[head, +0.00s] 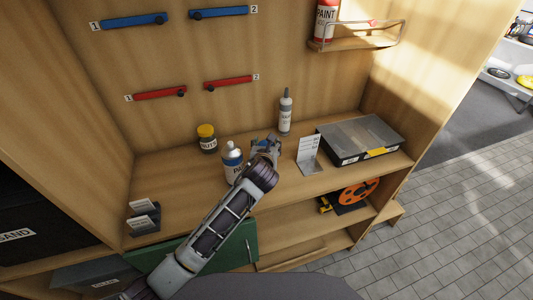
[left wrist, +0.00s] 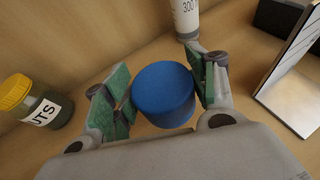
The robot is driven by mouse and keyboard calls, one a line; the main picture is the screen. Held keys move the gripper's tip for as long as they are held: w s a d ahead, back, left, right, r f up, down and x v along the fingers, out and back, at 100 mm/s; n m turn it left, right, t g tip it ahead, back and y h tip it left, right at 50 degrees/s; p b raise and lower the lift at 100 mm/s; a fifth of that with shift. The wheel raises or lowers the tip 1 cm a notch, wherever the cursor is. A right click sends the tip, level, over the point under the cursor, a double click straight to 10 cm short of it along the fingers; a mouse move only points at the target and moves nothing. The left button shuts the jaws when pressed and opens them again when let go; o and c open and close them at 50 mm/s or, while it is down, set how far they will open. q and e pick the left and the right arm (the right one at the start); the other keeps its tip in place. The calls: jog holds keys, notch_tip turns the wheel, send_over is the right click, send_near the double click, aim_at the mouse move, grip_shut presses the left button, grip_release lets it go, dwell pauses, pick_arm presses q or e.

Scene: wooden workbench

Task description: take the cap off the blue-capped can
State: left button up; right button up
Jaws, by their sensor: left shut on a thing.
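A white can with a blue label band (head: 232,164) stands upright on the workbench shelf, and its silvery top shows bare. My left gripper (head: 266,147) is just to the right of the can's top in the head view. In the left wrist view, the blue cap (left wrist: 163,94) sits between the green-padded fingers of my left gripper (left wrist: 164,95), which are shut on it. The cap is apart from the can. The can does not show in the left wrist view. My right gripper is not in view.
A yellow-lidded jar (head: 207,138) stands behind and left of the can. A grey-capped tube (head: 285,112) stands behind my gripper. A small sign (head: 309,157) and a grey case (head: 360,138) are to the right.

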pick_arm(q)
jog(key=shift+f, duration=0.1)
jog(key=shift+f, duration=1.75)
jog(key=shift+f, duration=0.1)
jog(key=o, duration=1.1)
jog(key=shift+v, duration=6.05)
